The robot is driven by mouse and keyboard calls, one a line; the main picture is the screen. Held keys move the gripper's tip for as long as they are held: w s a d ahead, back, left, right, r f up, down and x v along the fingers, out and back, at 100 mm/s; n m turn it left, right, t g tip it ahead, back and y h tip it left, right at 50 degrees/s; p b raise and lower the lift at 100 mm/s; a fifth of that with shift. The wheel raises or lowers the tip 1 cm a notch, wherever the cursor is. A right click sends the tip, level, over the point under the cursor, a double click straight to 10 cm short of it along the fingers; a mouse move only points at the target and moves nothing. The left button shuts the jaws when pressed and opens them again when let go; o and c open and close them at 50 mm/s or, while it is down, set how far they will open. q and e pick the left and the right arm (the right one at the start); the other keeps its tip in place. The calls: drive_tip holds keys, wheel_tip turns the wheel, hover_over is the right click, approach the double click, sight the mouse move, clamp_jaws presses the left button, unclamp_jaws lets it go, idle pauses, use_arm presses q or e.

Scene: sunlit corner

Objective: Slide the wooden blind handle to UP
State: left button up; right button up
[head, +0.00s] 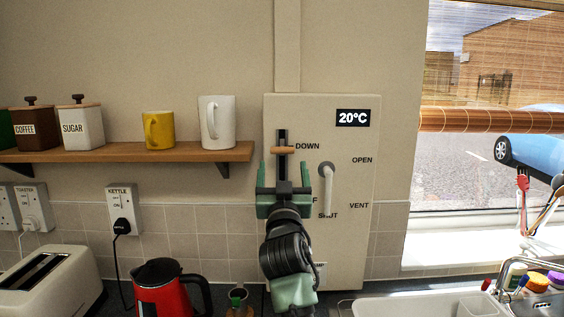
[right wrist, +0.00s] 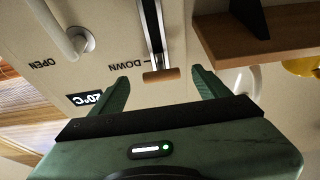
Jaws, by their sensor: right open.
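The wooden blind handle (head: 283,150) is a small horizontal wooden bar on a dark vertical slot in a pale wall panel (head: 345,240). It sits level with the word DOWN, near the slot's top. My right gripper (head: 284,177) is open and empty, just below the handle in the head view. In the right wrist view, which is upside down, the handle (right wrist: 160,76) appears between the two open fingers (right wrist: 160,86); I see no contact. My gripper and arm hide the lower slot, and I cannot see an UP label. My left gripper is not in view.
A white lever (head: 326,178) with OPEN, VENT and SHUT labels stands close to the right of my gripper. A wooden shelf (head: 120,154) with mugs and canisters is at left. A red kettle (head: 168,290) and a toaster (head: 50,282) stand below; a sink (head: 400,306) is at right.

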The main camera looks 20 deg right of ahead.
sight(283, 153)
drive_tip(key=w+r+p, duration=0.1)
drive_tip(key=w+d+r+p, duration=0.1)
drive_tip(key=w+r, duration=0.1)
drive_tip(key=shift+w+r, duration=0.3)
drive_tip(key=shift+w+d+p, duration=0.3)
drive_tip(key=shift+w+p, duration=0.1)
drive_tip(key=shift+w, duration=0.55)
drive_tip(key=shift+r, duration=0.1)
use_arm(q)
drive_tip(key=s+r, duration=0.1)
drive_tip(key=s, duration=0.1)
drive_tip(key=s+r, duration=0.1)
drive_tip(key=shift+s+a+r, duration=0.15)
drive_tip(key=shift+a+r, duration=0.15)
use_arm(e)
clamp_jaws()
